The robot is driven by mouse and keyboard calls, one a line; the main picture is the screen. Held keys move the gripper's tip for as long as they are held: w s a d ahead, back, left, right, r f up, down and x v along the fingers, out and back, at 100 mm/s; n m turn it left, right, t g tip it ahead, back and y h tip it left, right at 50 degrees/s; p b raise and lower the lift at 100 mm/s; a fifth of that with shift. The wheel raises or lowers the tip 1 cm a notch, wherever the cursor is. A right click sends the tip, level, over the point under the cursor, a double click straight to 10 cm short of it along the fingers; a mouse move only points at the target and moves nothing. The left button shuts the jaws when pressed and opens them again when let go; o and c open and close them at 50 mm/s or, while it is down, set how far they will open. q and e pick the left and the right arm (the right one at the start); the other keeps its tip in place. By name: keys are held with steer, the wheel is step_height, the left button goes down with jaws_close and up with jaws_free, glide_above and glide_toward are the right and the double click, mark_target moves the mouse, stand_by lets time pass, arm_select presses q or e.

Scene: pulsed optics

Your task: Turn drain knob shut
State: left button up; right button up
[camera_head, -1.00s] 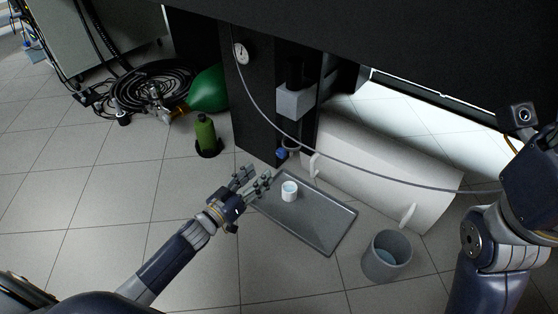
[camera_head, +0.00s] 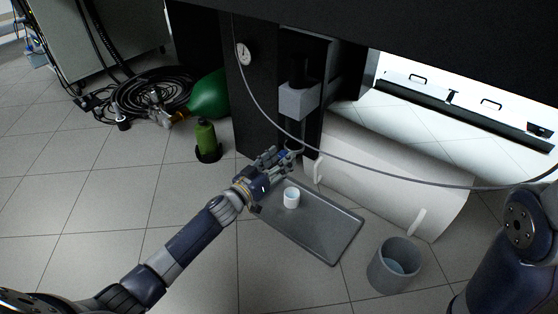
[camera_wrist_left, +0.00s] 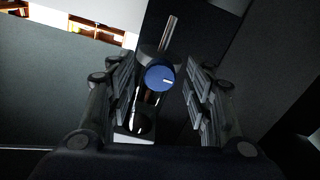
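The blue drain knob (camera_wrist_left: 160,78) with a white mark faces the camera in the left wrist view. It sits on a shiny metal fitting with a thin pipe above it. In the head view the knob (camera_head: 283,154) is a small blue spot at the fingertips, mostly hidden. My left gripper (camera_head: 280,158) is open around the knob's line; in the left wrist view its fingers (camera_wrist_left: 158,95) stand on both sides of the knob, with gaps. I cannot tell whether the knob is between the tips or just beyond them. My right gripper is out of view; only my right arm shows.
A grey tray (camera_head: 325,232) with a white cup (camera_head: 291,197) lies below the gripper. A grey bucket (camera_head: 393,265) stands to the right. A white panel (camera_head: 385,180) and a grey hose (camera_head: 350,171) are nearby. A green bottle (camera_head: 206,137) stands left.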

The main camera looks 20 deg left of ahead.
arm_select(q)
steer(key=c, duration=1)
steer(key=shift+o, duration=0.2)
